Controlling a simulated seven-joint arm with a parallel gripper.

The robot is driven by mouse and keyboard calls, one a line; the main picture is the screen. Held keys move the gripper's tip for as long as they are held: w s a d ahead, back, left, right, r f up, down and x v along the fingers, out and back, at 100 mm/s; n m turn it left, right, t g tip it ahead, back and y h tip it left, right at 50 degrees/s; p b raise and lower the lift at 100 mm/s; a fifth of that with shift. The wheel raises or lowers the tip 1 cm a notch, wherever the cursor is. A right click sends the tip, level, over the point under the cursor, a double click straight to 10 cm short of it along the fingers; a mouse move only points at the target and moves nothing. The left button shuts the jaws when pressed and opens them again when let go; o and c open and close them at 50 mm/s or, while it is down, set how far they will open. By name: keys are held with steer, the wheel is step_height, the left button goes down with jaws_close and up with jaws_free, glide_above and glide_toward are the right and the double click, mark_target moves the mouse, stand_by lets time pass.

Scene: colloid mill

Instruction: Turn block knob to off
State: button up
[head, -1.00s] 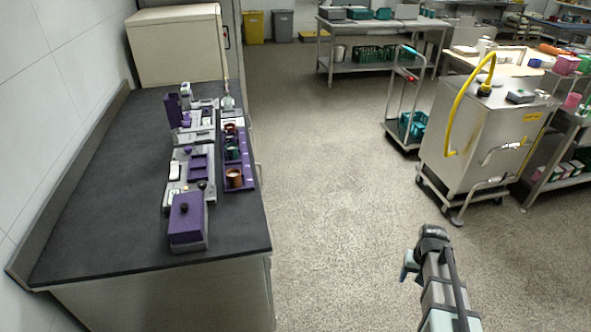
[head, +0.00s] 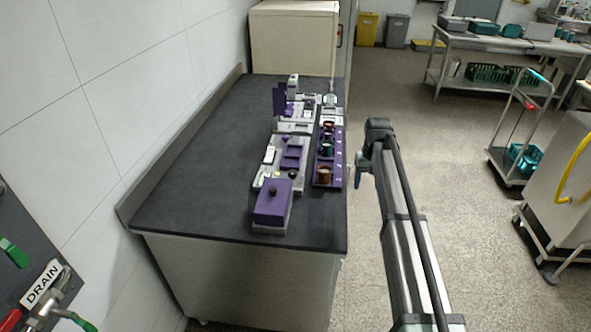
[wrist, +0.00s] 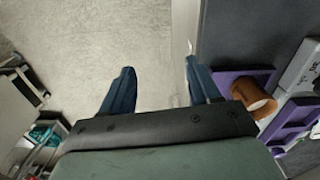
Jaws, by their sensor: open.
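A row of grey and purple devices stands on the dark counter (head: 190,185) in the head view. A grey unit with a purple panel (head: 290,155) has a small dark round knob (head: 292,174) near its front. A purple box (head: 272,203) with a dark knob on top sits in front of it. I cannot tell which knob is the block knob, nor read its setting. In the head view the gripper (head: 362,172) is right of the devices.
A purple tray (head: 323,183) with several cups lies along the counter's right edge; a brown cup (wrist: 252,101) shows in the wrist view. A cream cabinet (head: 293,38) stands at the back. A DRAIN sign (head: 41,283) is at lower left.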

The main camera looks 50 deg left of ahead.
steer(key=s+a+r+n, duration=0.1)
steer(key=s+a+r, duration=0.3)
steer(key=a, duration=0.3)
steer(key=s+a+r+n, duration=0.1)
steer(key=s+a+r, duration=0.3)
steer(key=a, duration=0.3)
steer(key=n, duration=0.1)
glide_toward(293, 172)
step_height(293, 172, down, 8)
steer(key=shift+f, duration=0.25)
steer(key=shift+c, duration=0.3)
steer(key=c, duration=1)
